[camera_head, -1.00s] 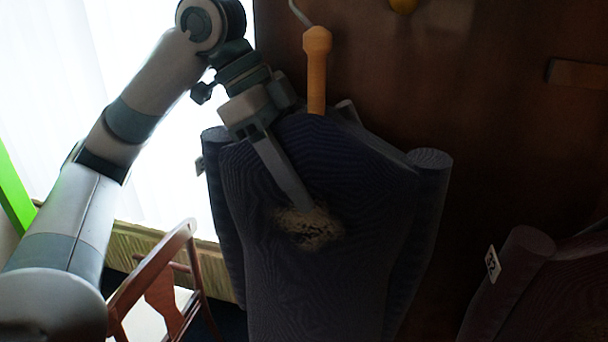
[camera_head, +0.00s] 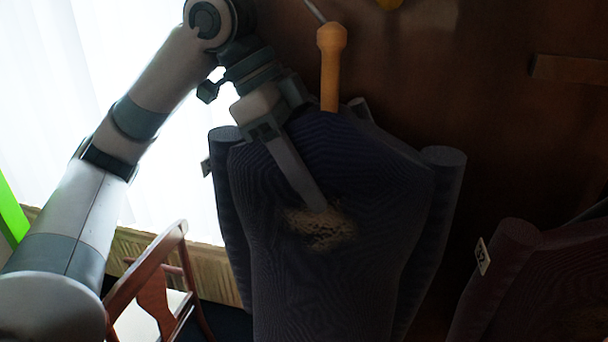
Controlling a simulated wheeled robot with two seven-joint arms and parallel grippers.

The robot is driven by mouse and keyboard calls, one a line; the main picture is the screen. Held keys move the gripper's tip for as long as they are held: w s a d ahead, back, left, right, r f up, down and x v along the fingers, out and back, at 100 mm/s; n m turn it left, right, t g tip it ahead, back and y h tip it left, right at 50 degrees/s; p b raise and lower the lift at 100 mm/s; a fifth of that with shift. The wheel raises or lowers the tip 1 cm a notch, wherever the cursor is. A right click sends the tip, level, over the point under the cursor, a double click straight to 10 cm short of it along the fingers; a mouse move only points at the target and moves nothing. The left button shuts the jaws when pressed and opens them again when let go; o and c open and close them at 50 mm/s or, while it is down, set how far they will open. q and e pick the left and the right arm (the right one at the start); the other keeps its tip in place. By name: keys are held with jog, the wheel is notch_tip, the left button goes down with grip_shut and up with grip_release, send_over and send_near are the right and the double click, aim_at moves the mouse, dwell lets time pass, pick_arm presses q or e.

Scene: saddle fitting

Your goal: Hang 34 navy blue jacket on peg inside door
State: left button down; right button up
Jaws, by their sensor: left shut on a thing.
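A navy blue jacket (camera_head: 340,270) hangs upright in the middle of the head view, in front of the brown door. A pale speckled patch (camera_head: 322,228) shows on its front. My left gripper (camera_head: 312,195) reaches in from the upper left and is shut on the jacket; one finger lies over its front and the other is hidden. An orange wooden peg (camera_head: 330,66) is at the jacket's top edge; whether the jacket rests on it cannot be told. A small tag (camera_head: 206,167) sticks out at the jacket's left side. My right gripper is not in view.
A dark reddish garment (camera_head: 540,285) with a white number tag (camera_head: 483,256) is at the lower right. Another peg (camera_head: 568,70) is at the upper right. A wooden chair (camera_head: 150,285) stands at the lower left, before a bright curtained window (camera_head: 150,45).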

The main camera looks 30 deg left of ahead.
aim_at(309, 109)
pick_arm(q)
jog(key=shift+w+d+b, duration=0.25)
jog(key=shift+d+b, duration=0.05)
jog(key=shift+d, duration=0.65)
jog(key=shift+w+d+b, duration=0.25)
jog(key=shift+d, duration=0.7)
jog(key=shift+w+d+b, duration=0.25)
jog(key=shift+d+b, duration=0.05)
jog(key=shift+d, duration=0.65)
jog(key=shift+f+b, duration=0.35)
jog(key=shift+f, duration=0.8)
jog(key=c, duration=0.7)
grip_release()
jog(key=shift+o, duration=0.2)
jog(key=b+v, duration=0.3)
jog(key=v, duration=1.3)
jog(key=shift+s+r+b, duration=0.1)
jog(key=shift+b, duration=0.2)
jog(key=shift+s+a+r, duration=0.1)
jog(key=shift+a+r, duration=0.25)
jog(key=shift+r, duration=0.2)
